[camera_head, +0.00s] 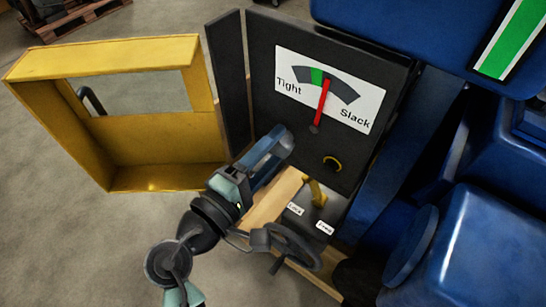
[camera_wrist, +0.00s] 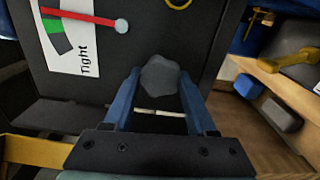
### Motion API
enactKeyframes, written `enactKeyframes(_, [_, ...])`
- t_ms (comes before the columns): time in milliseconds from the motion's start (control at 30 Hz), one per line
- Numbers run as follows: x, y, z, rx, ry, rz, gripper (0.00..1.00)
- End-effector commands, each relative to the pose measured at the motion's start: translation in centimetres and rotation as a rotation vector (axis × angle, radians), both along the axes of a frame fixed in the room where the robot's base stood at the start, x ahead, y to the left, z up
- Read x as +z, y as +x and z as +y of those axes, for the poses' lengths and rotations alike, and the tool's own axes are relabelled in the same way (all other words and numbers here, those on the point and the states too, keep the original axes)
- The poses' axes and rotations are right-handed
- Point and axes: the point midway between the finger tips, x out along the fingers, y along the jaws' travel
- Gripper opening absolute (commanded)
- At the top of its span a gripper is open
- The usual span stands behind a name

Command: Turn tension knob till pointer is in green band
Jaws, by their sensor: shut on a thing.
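The tension knob (camera_wrist: 160,75) is a dark grey lobed knob on the black panel, between my gripper's two blue fingers in the wrist view. My gripper (camera_head: 284,141) is shut on it; in the head view the fingers mostly hide the knob. The white gauge (camera_head: 354,110) above reads "Tight" at left and "Slack" at right. Its red pointer (camera_head: 323,98) stands just on the Slack side of the green band (camera_head: 316,76), at or very near its edge. The pointer (camera_wrist: 90,18) and green band (camera_wrist: 53,26) also show in the wrist view.
An open yellow guard (camera_head: 150,52) stands left of the panel. A yellow ring (camera_head: 332,164) and a yellow lever (camera_head: 318,193) over two small labels sit below the gauge. Blue engine parts (camera_head: 480,240) crowd the right. Open floor lies at lower left.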

Motion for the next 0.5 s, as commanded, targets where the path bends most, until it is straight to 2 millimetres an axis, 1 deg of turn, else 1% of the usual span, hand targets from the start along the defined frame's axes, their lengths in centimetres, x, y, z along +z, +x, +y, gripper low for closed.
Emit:
enactKeyframes(33, [-0.57, 0.0, 0.01, 0.0, 0.038, -0.029, 0.01])
enactKeyframes(500, [-0.56, -0.01, 0.03, 0.0, 0.4, -0.291, 0.01])
